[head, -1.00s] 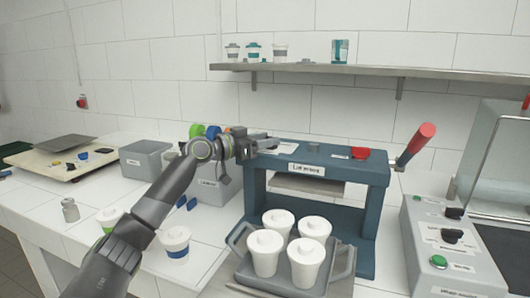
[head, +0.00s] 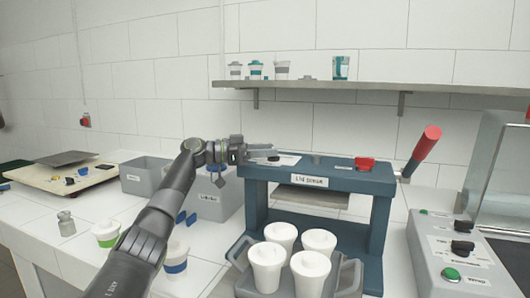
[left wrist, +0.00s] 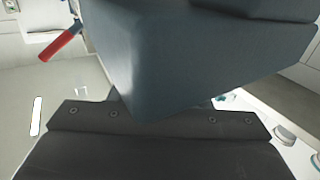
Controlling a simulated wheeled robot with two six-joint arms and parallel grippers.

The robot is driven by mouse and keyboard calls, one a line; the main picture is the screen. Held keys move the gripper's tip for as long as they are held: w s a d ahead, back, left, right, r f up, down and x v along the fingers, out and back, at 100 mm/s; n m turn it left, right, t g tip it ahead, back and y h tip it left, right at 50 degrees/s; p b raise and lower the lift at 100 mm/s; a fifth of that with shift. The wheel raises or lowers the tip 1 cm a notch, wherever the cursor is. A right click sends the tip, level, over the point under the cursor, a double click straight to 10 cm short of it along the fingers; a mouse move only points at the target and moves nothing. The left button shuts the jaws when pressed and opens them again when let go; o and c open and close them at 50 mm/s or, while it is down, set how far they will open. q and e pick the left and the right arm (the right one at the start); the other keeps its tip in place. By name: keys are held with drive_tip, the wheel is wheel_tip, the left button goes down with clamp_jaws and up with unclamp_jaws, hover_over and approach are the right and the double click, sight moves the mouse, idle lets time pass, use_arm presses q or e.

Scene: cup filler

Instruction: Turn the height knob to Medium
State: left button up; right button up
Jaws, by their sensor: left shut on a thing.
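The dark blue lid press (head: 380,212) stands in the middle of the counter, with a white label on its front. My left gripper (head: 264,155) is at the left end of the press top, beside a white plate (head: 288,160). It is shut, seemingly on the height knob, which the fingers mostly hide. The print on the plate is too small to read, so the setting cannot be told. In the left wrist view a dark blue-grey body (left wrist: 190,55) fills the upper middle, and the fingertips are not clear. My right gripper is not in view.
A red knob (head: 365,163) and a red-handled lever (head: 426,145) are at the press's right. White cups (head: 266,268) stand on a grey tray before it. A control box (head: 450,255) with black knobs is at right. Grey bins (head: 146,177) stand at left.

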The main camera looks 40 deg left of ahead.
use_arm(q)
drive_tip(key=shift+f, duration=0.1)
idle(0.3)
drive_tip(key=o, duration=1)
drive_tip(key=shift+s+a, duration=0.15)
drive_tip(key=shift+a, duration=0.05)
drive_tip(key=shift+b+v, duration=1.6)
drive_tip(key=shift+v, duration=6.85)
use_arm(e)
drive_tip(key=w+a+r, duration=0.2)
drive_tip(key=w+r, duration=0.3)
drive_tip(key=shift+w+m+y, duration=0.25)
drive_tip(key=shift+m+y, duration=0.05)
use_arm(q)
drive_tip(key=shift+a, duration=0.1)
